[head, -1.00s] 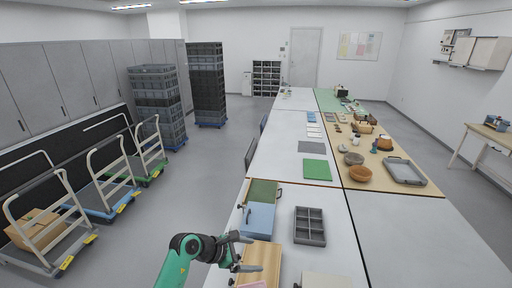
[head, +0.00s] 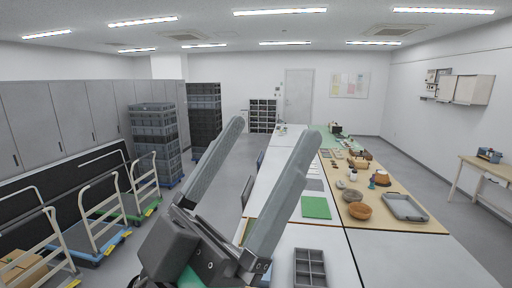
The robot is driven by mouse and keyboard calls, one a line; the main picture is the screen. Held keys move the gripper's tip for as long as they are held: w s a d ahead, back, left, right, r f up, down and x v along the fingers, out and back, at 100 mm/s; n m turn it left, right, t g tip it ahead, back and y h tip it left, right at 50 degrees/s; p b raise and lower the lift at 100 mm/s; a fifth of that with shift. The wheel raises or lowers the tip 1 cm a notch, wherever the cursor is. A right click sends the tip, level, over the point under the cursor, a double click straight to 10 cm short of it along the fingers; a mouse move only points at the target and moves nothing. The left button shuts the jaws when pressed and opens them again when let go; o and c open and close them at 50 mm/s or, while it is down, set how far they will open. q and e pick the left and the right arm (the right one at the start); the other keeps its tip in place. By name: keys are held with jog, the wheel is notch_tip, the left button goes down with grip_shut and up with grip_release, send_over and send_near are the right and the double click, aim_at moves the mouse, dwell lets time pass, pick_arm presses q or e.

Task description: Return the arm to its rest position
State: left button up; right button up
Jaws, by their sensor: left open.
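My left gripper (head: 268,150) is large and close in the head view, raised in front of the camera. Its two grey fingers point up and stand wide apart, with nothing between them. The gripper covers part of the near end of the long white table (head: 400,262). My right gripper is not in view.
A grey divided tray (head: 310,268) and a green mat (head: 316,207) lie on the tables right of my gripper. Bowls (head: 360,211) and a grey tray (head: 404,207) sit on the tan surface. Carts (head: 95,235) and stacked crates (head: 153,140) stand at the left.

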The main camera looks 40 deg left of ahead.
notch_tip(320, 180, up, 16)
jog(key=p, duration=1.6)
